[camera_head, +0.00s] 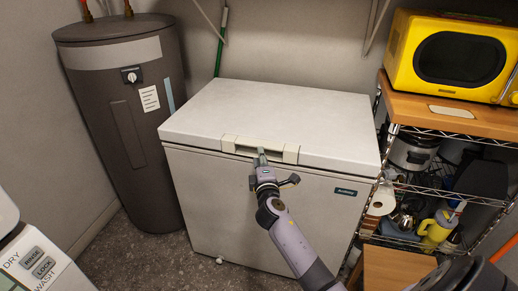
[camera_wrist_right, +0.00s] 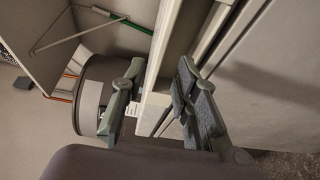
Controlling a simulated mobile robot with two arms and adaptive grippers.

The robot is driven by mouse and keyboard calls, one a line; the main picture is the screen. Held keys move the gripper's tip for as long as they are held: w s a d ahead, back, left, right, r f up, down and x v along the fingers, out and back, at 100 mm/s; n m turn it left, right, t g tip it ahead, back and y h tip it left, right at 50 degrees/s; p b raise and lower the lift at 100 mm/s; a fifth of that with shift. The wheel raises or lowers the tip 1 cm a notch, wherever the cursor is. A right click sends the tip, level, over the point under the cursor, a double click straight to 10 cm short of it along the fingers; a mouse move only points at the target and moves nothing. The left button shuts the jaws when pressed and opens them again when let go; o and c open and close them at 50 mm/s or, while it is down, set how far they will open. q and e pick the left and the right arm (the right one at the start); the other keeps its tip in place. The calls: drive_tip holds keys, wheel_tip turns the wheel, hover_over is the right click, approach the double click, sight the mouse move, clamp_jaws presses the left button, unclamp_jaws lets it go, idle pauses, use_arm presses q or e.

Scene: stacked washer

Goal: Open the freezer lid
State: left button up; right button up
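The white chest freezer (camera_head: 255,210) stands against the back wall, and its lid (camera_head: 275,112) lies closed on the body. A pale handle (camera_head: 260,148) with a recessed middle sits at the centre of the lid's front edge. My right gripper (camera_head: 262,157) is at this handle, coming from the front. In the right wrist view my right gripper (camera_wrist_right: 160,72) has its two fingers apart, one on each side of the pale lid edge and handle (camera_wrist_right: 152,112). I cannot tell whether either finger touches it. My left gripper is not in view.
A grey water heater (camera_head: 125,120) stands left of the freezer. A wire shelf (camera_head: 440,140) with a yellow microwave (camera_head: 455,60) is on the right. A wall bracket (camera_head: 375,25) is above the lid's back right. Part of a washer (camera_head: 40,262) shows at lower left.

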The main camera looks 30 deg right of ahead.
drive_tip(key=x, duration=0.5)
drive_tip(key=shift+w, duration=0.2)
drive_tip(key=shift+c, duration=0.4)
clamp_jaws()
idle(0.3)
